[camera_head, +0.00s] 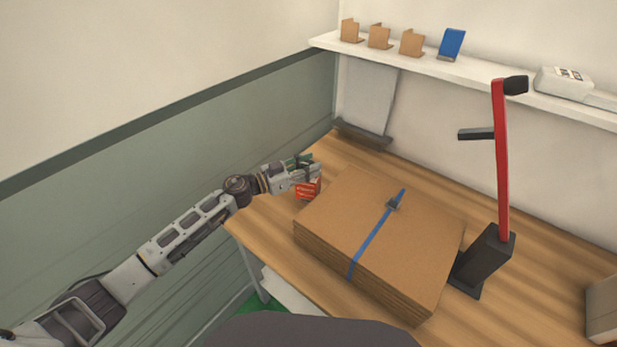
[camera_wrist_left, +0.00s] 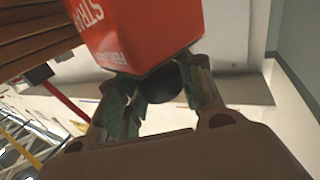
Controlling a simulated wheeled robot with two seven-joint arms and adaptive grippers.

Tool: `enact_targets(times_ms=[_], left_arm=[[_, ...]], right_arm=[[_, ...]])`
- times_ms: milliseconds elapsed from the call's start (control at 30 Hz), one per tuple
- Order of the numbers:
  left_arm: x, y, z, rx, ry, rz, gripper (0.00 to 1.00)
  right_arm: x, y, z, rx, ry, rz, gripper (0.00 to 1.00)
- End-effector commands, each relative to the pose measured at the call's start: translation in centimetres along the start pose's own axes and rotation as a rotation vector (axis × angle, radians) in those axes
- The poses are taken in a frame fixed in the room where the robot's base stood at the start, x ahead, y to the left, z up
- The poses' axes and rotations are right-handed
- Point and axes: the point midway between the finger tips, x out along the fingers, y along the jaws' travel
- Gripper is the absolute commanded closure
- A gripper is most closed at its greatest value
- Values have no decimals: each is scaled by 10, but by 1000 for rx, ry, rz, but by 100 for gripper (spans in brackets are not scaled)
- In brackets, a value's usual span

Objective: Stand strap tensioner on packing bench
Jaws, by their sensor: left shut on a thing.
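My left gripper (camera_head: 306,172) is over the left edge of the packing bench (camera_head: 262,217), beside the cardboard stack. It is shut on a red piece with white lettering (camera_head: 308,189), which I take to be the strap tensioner. My right gripper is not in view.
A stack of flat cardboard (camera_head: 345,215) with a blue strap covers the middle of the bench. A tall red-levered tool with a black base (camera_head: 484,262) stands to its right. A wall shelf (camera_head: 415,68) holds small items. Bare wood shows behind the stack.

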Motion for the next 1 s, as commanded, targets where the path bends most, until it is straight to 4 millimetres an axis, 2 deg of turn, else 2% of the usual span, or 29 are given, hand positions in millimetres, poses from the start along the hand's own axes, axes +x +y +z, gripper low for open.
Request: enact_targets(times_ms=[367, 800, 1000], left_arm=[[1, 0, -2, 1, 4, 0, 100], [1, 0, 34, -1, 4, 0, 100], [1, 0, 36, 2, 5, 1, 100]], right_arm=[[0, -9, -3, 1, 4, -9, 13], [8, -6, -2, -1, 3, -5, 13], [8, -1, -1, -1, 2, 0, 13]])
